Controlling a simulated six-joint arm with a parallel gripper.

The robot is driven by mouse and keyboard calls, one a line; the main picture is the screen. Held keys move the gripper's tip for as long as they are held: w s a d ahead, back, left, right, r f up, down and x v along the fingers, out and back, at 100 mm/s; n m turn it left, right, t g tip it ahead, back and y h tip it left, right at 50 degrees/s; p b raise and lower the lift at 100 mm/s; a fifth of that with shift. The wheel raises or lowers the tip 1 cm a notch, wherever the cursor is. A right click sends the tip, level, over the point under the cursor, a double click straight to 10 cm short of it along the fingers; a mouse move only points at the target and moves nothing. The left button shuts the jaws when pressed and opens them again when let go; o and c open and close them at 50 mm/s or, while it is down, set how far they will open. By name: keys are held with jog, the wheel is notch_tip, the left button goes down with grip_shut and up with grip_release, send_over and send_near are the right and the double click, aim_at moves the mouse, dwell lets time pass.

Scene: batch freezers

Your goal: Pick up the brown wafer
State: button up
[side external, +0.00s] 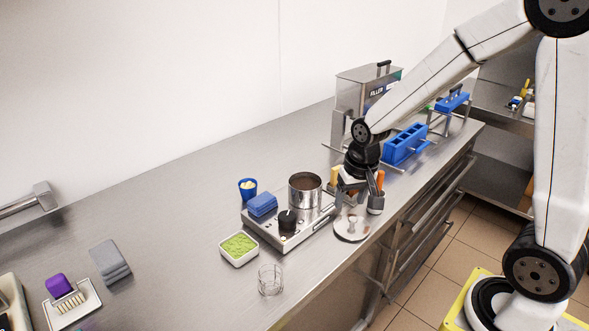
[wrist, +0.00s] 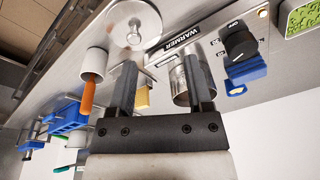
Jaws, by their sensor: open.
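My gripper (wrist: 160,72) points down with its two fingers apart and nothing between the tips. In the side external view my gripper (side external: 352,188) hangs over the counter, just right of the metal pot. A small tan-yellow piece (wrist: 143,99) with fine lines shows beyond the fingers in the wrist view, nearer the left finger and partly hidden by it. In the side external view a yellowish piece (side external: 334,174) stands beside my gripper. I cannot tell for sure whether this is the brown wafer; no other clearly brown wafer shows.
A warmer (side external: 288,236) holds a metal pot (side external: 305,192) and a blue cloth (side external: 262,204). A blue rack (side external: 405,146) is behind. The counter's back left is clear.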

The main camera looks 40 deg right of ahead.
jog(key=w+d+m, duration=0.3)
jog(key=d+m, duration=0.1)
jog(key=d, duration=0.1)
jog(key=w+d+m+g, duration=0.1)
jog(key=w+d+m, duration=0.2)
jog(key=d+m, duration=0.1)
jog(key=w+d+m, duration=0.3)
jog(key=d+m, duration=0.1)
jog(key=d, duration=0.3)
jog(key=shift+g, duration=0.4)
jog(key=shift+f, duration=1.3)
jog(key=shift+d+f, duration=0.1)
jog(key=shift+f, duration=2.5)
grip_shut()
